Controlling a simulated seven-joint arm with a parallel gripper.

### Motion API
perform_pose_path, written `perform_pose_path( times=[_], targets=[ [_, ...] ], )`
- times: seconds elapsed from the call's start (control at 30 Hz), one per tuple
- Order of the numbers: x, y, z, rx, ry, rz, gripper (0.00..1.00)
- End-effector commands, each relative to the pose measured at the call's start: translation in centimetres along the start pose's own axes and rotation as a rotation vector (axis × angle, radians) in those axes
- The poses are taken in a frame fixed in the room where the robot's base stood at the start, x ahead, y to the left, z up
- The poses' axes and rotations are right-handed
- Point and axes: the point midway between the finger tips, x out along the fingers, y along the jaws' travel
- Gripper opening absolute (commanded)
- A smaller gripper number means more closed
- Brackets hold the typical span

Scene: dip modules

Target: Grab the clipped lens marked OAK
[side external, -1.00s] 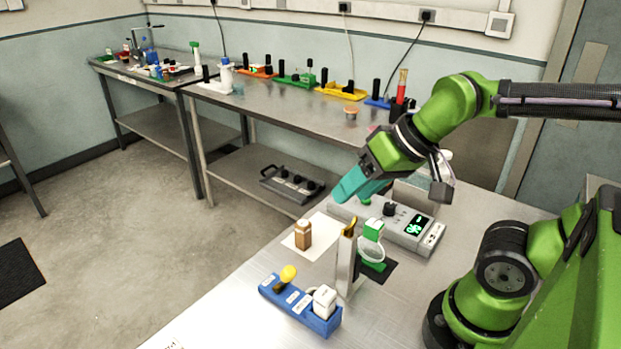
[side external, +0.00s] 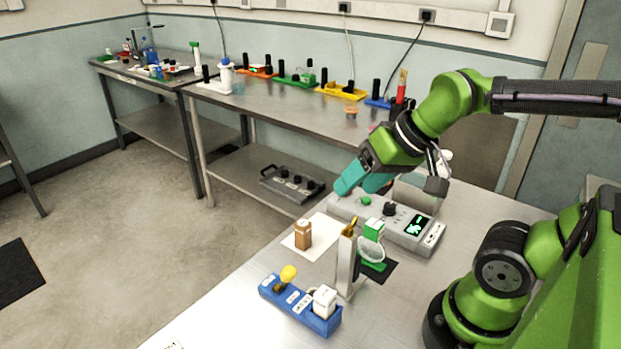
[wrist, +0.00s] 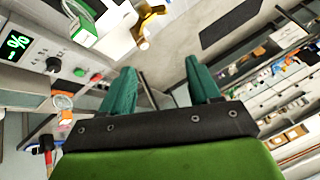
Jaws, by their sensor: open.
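A green-and-white clip block (side external: 373,230) with a clear round lens (side external: 370,249) below it hangs beside an upright metal post (side external: 346,262) with a yellow top. The block also shows at the top left of the wrist view (wrist: 84,28). A white block (side external: 324,300) with a ring stands in a blue holder (side external: 294,309), with a yellow knobbed piece (side external: 288,274) at its other end. I cannot read OAK on any piece. My gripper (side external: 360,186) is open and empty, above and behind the post; its teal fingers also show in the wrist view (wrist: 161,72).
A grey instrument box (side external: 402,227) with a green display and knobs stands just behind the post. A brown bottle (side external: 303,234) stands on a white sheet (side external: 322,229) to its left. A further bench (side external: 275,106) holds several coloured racks.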

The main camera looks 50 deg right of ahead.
Motion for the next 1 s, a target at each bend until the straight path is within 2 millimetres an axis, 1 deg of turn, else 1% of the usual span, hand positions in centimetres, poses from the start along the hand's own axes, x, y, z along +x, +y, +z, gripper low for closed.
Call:
perform_pose_path(
  times=[0.07,0.23,0.33,0.43,0.53,0.63,1.0],
  targets=[
    [1.0,1.3,-0.9,0.004,-0.06,0.063,0.62],
    [2.3,5.1,-2.4,-0.121,-0.291,0.214,0.62],
    [2.2,7.1,-2.9,-0.227,-0.438,0.269,0.62],
    [1.4,7.7,-3.0,-0.32,-0.518,0.279,0.62],
    [1.2,7.8,-2.5,-0.365,-0.551,0.27,0.62],
    [2.2,8.2,-1.8,-0.376,-0.558,0.266,0.62],
    [8.6,10.8,1.8,-0.372,-0.557,0.265,0.62]
  ],
)
